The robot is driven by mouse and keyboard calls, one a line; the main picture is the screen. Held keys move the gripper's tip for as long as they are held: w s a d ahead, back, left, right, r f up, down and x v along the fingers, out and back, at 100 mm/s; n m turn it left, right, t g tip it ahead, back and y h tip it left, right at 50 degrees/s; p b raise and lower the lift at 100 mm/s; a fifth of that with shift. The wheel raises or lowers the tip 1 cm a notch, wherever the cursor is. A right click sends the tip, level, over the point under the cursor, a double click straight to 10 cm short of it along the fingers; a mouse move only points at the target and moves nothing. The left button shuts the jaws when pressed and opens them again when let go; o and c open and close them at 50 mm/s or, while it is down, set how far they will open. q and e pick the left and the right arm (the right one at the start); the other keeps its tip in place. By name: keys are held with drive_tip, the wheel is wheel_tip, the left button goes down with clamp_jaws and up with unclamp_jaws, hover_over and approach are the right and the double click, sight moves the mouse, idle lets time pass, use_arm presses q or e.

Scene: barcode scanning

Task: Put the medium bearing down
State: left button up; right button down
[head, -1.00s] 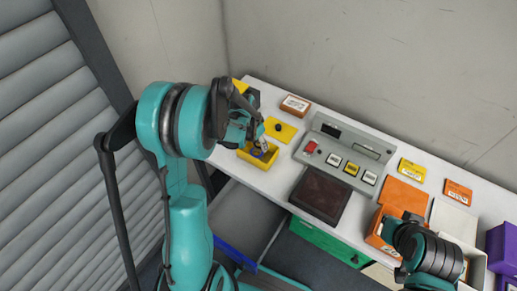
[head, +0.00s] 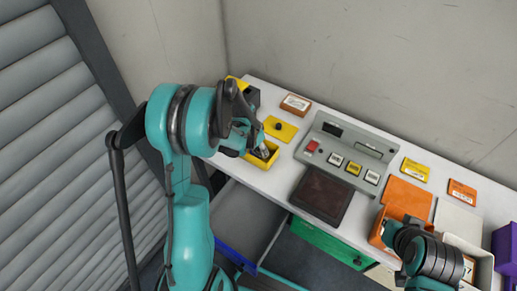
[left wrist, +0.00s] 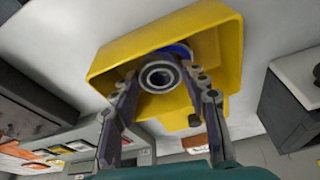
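The medium bearing (left wrist: 160,76), a metal ring, faces the camera between the fingertips of my left gripper (left wrist: 162,72) in the left wrist view. The fingertips appear to touch its two sides. It is inside or at the mouth of a yellow bin (left wrist: 222,50), with a blue round part (left wrist: 178,51) behind it. In the head view my left gripper (head: 262,152) points down into the yellow bin (head: 262,163) at the table's left end, and the bearing cannot be made out.
A yellow lid (head: 281,129) lies behind the bin. A grey button panel (head: 345,150) and a dark pad (head: 321,195) are to its right. Orange (head: 407,198), white and purple (head: 506,245) containers fill the right end. A wall stands behind the table.

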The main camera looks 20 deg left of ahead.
use_arm(q)
drive_tip(key=o, duration=0.3)
drive_tip(key=shift+r+p, duration=0.55)
drive_tip(key=p+v, duration=0.4)
drive_tip(key=v, duration=0.8)
drive_tip(key=s+d+r+n+t, duration=0.2)
drive_tip(key=s+d+r, duration=0.3)
drive_tip(key=s, duration=0.3)
drive_tip(key=s+d+r+n+t+y, duration=0.1)
drive_tip(key=s+d+r+t, duration=0.1)
drive_tip(key=s+d+r, duration=0.3)
drive_tip(key=s, duration=0.3)
drive_tip(key=shift+s+d+r+n, duration=0.2)
drive_tip(key=shift+s+r+n, duration=0.15)
drive_tip(key=shift+s+n, duration=0.05)
